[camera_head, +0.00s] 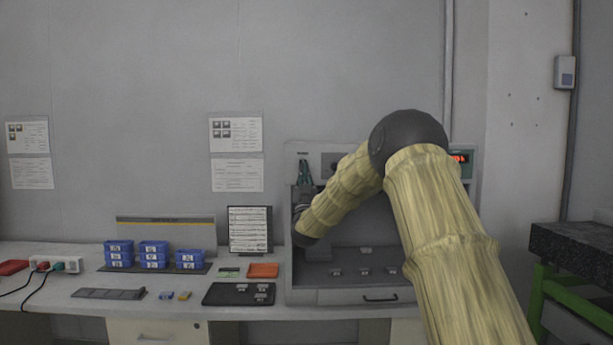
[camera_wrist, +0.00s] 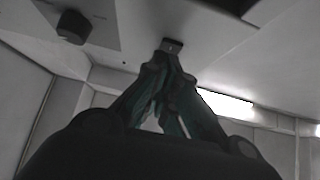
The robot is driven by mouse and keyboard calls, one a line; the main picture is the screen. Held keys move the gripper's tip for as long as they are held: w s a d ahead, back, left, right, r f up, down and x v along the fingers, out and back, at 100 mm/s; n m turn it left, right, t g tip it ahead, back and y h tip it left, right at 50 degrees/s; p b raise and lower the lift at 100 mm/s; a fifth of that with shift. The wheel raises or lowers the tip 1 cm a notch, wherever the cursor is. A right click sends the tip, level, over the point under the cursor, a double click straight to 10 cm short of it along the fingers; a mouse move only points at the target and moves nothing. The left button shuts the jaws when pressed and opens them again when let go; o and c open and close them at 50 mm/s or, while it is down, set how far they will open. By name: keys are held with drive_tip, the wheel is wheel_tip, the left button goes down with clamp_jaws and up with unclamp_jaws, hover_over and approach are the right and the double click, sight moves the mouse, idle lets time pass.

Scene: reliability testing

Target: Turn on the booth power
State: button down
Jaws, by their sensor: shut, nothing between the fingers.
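The booth (camera_head: 292,285) is a grey open-fronted box on the bench, with an upper front panel. A red lit display (camera_head: 460,158) shows at the panel's right, partly hidden by my arm. A dark knob (camera_head: 331,164) sits on the panel's left; a dark knob also shows in the wrist view (camera_wrist: 73,27). My gripper (camera_head: 304,168) is at the booth's upper left, fingers pointing up. In the wrist view its teal fingers are together (camera_wrist: 172,50), at or overlapping a small dark rectangular piece; contact is unclear. Whether that piece is a switch cannot be told.
Small parts lie on the booth floor above a drawer (camera_head: 340,297). Left on the bench are a black tray (camera_head: 222,294), an orange box (camera_head: 263,270), blue bins (camera_head: 153,254) and a power strip (camera_head: 56,263). A green-framed dark table (camera_head: 580,245) stands right.

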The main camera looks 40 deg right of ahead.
drive_tip(key=b+v, duration=0.1)
drive_tip(key=v, duration=1.1)
drive_tip(key=shift+w+f+b, duration=0.2)
drive_tip(key=shift+w+b, duration=0.05)
drive_tip(key=shift+b, duration=0.15)
